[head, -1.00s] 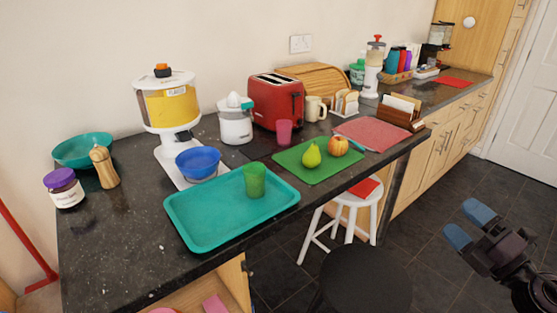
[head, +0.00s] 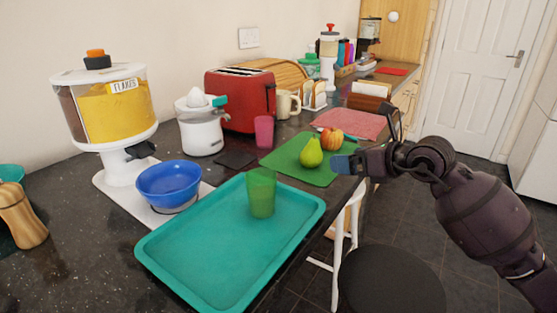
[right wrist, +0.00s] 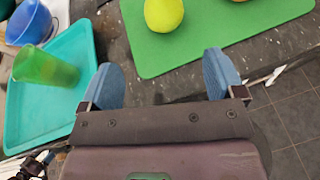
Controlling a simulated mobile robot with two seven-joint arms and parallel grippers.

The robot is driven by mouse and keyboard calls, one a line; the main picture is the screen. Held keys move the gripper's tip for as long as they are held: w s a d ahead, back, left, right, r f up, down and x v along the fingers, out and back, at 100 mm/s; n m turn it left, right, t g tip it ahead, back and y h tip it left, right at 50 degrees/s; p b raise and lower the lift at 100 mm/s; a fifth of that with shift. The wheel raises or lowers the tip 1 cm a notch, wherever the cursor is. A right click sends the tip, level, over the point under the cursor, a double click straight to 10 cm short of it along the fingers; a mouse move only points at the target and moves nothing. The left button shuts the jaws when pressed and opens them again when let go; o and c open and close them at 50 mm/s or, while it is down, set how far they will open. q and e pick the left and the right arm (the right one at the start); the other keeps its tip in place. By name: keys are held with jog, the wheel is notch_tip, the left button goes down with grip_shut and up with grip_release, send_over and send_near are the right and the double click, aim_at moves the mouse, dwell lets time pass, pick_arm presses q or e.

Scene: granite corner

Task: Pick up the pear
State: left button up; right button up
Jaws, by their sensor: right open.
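The green pear (head: 312,152) stands upright on a green cutting board (head: 290,166) on the dark counter. In the right wrist view the pear (right wrist: 164,14) shows at the top as a yellow-green round shape, partly cut off by the frame's edge. My right gripper (head: 345,163) is at the counter's front edge, just right of the pear in the head view. In the right wrist view its two blue fingertips (right wrist: 160,78) are wide apart and empty, with the pear beyond them. My left gripper is not in view.
A red and yellow apple (head: 331,138) sits just behind the pear. A teal tray (head: 225,255) with a green cup (head: 262,192) lies to the left. A pink cup (head: 264,131) and red toaster (head: 240,100) stand behind. A stool (head: 390,280) is below the counter.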

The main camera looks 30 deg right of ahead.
aim_at(320, 155)
jog(key=shift+w, duration=0.3)
jog(key=shift+w+a+f, duration=0.1)
jog(key=shift+w+f, duration=0.05)
jog(key=shift+w, duration=0.1)
jog(key=b+x, duration=0.1)
jog(key=x, duration=0.3)
jog(key=shift+w+f, duration=0.1)
jog(key=shift+w, duration=0.3)
jog(key=x, duration=0.1)
jog(key=b+x, duration=0.1)
jog(key=x, duration=0.1)
jog(key=b+x, duration=0.1)
jog(key=shift+w+d, duration=0.2)
jog(key=shift+w, duration=0.5)
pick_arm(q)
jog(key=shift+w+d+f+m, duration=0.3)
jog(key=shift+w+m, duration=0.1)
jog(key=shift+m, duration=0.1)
pick_arm(e)
jog(key=shift+r, duration=0.2)
jog(key=shift+c, duration=0.3)
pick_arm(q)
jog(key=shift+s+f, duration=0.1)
pick_arm(e)
jog(key=c, duration=1)
